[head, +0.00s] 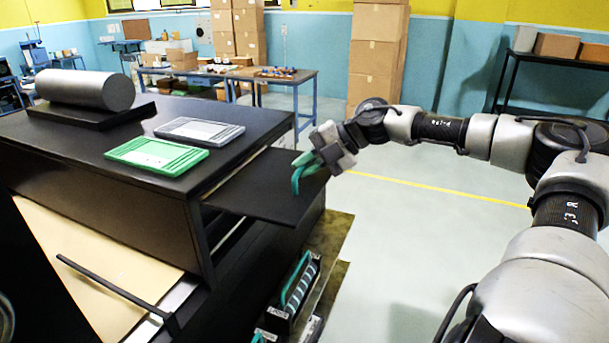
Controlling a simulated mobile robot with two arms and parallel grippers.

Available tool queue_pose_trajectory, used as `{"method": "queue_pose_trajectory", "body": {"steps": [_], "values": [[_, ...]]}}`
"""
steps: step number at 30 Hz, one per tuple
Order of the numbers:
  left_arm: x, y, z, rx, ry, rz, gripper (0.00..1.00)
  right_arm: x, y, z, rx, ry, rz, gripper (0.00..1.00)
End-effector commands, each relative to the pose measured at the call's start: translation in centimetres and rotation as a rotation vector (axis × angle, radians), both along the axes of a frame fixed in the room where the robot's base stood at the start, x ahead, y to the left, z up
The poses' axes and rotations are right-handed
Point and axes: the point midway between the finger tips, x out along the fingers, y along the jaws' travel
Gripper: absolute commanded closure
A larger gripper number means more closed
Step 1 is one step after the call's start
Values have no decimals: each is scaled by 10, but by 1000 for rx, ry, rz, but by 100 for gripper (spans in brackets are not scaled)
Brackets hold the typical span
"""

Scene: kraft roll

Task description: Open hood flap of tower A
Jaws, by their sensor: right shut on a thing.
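The hood flap (262,190) is a flat dark panel. It sticks out roughly level from the right side of the black tower (60,150), below its top, with a dark opening under it. My right gripper (298,178) comes in from the right with its green fingers at the flap's outer edge. It is shut on the flap; the fingers partly hide the exact contact. No letter marking the tower as A can be read. My left gripper is not in view.
On the tower top lie a green tray (157,156), a grey tray (199,130) and a grey roll (88,90) on a black base. Brown paper (95,262) and a black bar (112,285) are in front. A dark rack (288,300) stands below the flap. Floor at right is clear.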

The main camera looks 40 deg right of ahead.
Motion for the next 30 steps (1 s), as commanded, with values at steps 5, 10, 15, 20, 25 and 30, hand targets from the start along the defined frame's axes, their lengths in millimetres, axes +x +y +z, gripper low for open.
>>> {"method": "queue_pose_trajectory", "body": {"steps": [5, 10, 15, 20, 25, 30], "values": [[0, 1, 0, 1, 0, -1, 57, 2, -1, 7, 1, -9, -4, 100], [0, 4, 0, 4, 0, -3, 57, 2, -1, 8, 0, -9, -5, 100], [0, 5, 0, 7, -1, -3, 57, 2, -1, 8, 0, -9, -6, 100], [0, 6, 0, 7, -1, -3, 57, 2, -1, 7, 0, -9, -6, 74], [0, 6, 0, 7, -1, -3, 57, 2, -1, 7, 0, -7, -4, 62], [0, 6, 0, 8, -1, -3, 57, 1, -1, 6, 0, -5, -4, 62]]}}
